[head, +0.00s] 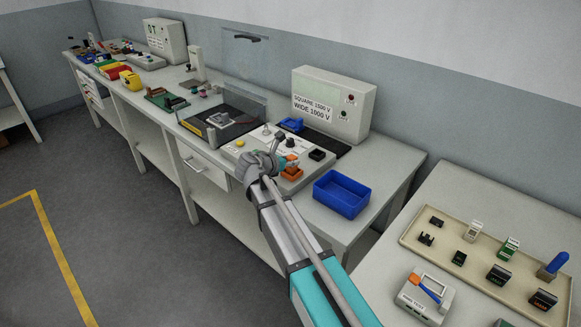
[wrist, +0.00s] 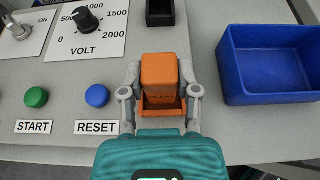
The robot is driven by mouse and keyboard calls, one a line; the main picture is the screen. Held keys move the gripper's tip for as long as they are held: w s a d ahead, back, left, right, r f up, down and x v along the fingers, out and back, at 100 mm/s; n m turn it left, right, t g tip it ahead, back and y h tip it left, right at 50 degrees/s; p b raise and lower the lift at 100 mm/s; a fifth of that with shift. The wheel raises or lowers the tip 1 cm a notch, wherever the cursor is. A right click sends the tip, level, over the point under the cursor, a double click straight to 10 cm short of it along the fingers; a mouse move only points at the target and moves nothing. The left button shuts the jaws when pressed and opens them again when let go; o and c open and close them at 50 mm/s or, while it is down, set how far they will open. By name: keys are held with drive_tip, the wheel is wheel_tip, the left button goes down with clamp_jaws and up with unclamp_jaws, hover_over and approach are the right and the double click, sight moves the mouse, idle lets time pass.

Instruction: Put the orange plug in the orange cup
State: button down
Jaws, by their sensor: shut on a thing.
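A blue bin (head: 341,194) stands right of the panel. A black socket (wrist: 160,12) lies behind the plug. Green START (wrist: 36,97) and blue RESET (wrist: 97,95) buttons are to the left. A tray (head: 417,227) of connectors is on the right-hand table.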

drive_tip(key=shift+f, duration=0.4)
drive_tip(key=shift+c, duration=1.7)
unclamp_jaws()
drive_tip(key=shift+r, duration=0.2)
drive_tip(key=shift+s+a+r, duration=0.1)
drive_tip(key=shift+s, duration=0.05)
drive_tip(key=p+v, duration=0.4)
drive_tip(key=v, duration=0.7)
drive_tip(key=shift+s+a, duration=0.15)
drive_tip(key=shift+s, duration=0.05)
drive_tip(key=shift+r, duration=0.15)
